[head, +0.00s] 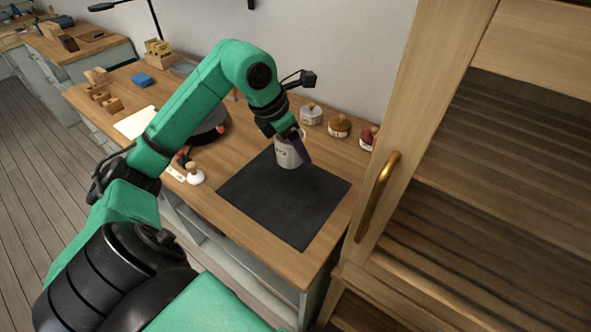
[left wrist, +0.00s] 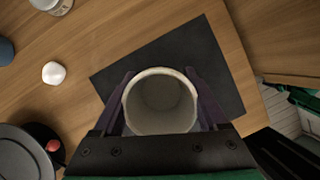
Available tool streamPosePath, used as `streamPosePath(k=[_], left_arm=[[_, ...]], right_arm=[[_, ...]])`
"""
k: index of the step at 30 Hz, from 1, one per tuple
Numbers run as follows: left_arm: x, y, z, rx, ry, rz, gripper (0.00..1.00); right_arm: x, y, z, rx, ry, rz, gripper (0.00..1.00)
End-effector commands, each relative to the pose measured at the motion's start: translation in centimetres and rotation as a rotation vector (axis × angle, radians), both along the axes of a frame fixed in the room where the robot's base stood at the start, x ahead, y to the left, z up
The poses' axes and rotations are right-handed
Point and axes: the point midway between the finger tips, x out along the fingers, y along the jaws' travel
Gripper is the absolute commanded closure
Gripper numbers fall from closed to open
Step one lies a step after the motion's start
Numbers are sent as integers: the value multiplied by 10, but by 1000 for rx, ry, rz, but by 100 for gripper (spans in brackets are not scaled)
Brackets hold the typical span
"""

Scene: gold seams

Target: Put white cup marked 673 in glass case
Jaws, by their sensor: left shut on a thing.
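The white cup (head: 286,155) is upright at the back edge of the black mat (head: 285,205). Dark marks show on its side, too small to read. My left gripper (head: 292,142) is shut on the cup. In the left wrist view, the cup (left wrist: 160,103) shows its open, empty mouth between the two dark fingers. I cannot tell whether the cup touches the mat. The glass case (head: 455,180) is a wooden cabinet at the right with a brass handle (head: 377,195) and shelves behind its front. My right gripper is not in view.
Several lidded jars, one white (head: 311,115), stand behind the mat. A round dark device (head: 208,128), a white knobbed item (head: 195,177) and white paper (head: 135,122) lie to the left. Most of the mat is clear. The bench (head: 245,255) ends near the case.

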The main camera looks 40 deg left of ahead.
Motion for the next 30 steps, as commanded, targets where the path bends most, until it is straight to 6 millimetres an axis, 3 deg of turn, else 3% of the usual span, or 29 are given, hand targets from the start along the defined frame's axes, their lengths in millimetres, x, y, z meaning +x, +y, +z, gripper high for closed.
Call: streamPosePath(k=[1,6,10,22,23,24,30], left_arm=[[-1,-1,-15,-3,5,-2,90],[-1,-1,-41,-2,2,-1,90],[-1,-1,-65,-3,3,-1,90],[0,0,-76,1,0,-1,90],[0,0,-74,1,0,-1,13],[0,0,-74,0,0,-1,0],[0,0,-74,0,0,-1,0]], right_arm=[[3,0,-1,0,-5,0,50],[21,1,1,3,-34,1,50],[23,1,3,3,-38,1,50],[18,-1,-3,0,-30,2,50],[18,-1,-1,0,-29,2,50],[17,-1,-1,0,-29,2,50],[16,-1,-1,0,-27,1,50]])
